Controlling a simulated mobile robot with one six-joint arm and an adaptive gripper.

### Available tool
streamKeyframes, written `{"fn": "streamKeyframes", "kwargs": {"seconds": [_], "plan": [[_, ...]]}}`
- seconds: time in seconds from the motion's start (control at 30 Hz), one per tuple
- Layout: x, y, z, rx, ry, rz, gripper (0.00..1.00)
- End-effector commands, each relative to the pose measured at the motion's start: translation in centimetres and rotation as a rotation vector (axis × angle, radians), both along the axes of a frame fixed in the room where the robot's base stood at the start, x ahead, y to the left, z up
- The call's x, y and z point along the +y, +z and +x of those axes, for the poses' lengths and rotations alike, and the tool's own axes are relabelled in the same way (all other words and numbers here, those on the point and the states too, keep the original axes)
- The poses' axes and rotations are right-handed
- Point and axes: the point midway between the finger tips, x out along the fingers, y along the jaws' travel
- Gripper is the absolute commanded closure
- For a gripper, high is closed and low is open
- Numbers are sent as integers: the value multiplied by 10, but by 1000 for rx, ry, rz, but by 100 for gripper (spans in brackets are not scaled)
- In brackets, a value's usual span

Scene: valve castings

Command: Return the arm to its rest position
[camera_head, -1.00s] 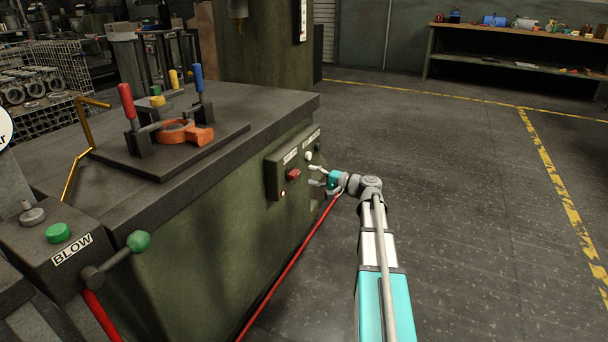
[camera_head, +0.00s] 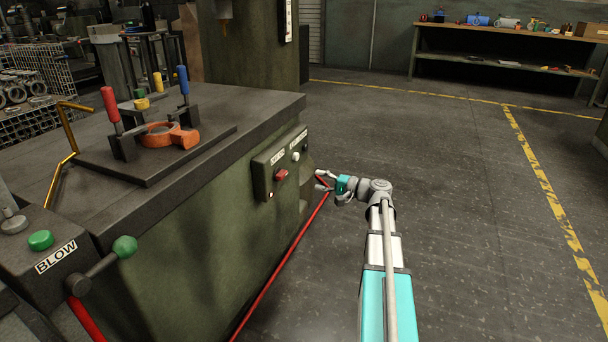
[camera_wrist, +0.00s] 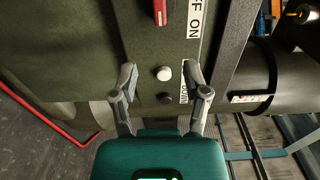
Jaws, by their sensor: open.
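My gripper (camera_head: 322,180) is at the end of my outstretched arm, to the right of the green machine's side panel. It is open and empty, and apart from the panel. In the wrist view my gripper (camera_wrist: 160,88) shows its two grey fingers spread. Between them, beyond the tips, are a white button (camera_wrist: 163,73) and a dark button (camera_wrist: 165,98) on the panel. The control panel (camera_head: 264,185) also carries a red switch (camera_head: 281,175), and the white button (camera_head: 295,157) shows there too.
The machine bench (camera_head: 215,125) carries an orange casting (camera_head: 165,135) in a fixture with red and blue handles. A BLOW box (camera_head: 55,245) with a green button stands at the lower left. A red hose (camera_head: 285,262) runs along the machine. The floor (camera_head: 470,220) to the right is clear.

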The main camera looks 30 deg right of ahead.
Motion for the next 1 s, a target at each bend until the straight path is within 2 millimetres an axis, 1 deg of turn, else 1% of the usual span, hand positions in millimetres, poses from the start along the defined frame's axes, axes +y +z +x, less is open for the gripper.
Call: {"fn": "streamKeyframes", "kwargs": {"seconds": [0.27, 0.37, 0.43, 0.57, 0.67, 0.8, 1.0], "plan": [[3, 0, 0, 4, 4, -4, 40], [13, -1, 0, 18, 18, -23, 40], [25, -3, 0, 37, 38, -48, 40], [60, -10, -1, 92, 92, -121, 40], [94, -17, -5, 148, 149, -202, 40], [143, -30, -16, 234, 238, -335, 40], [202, -46, -40, 348, 362, -535, 40]]}}
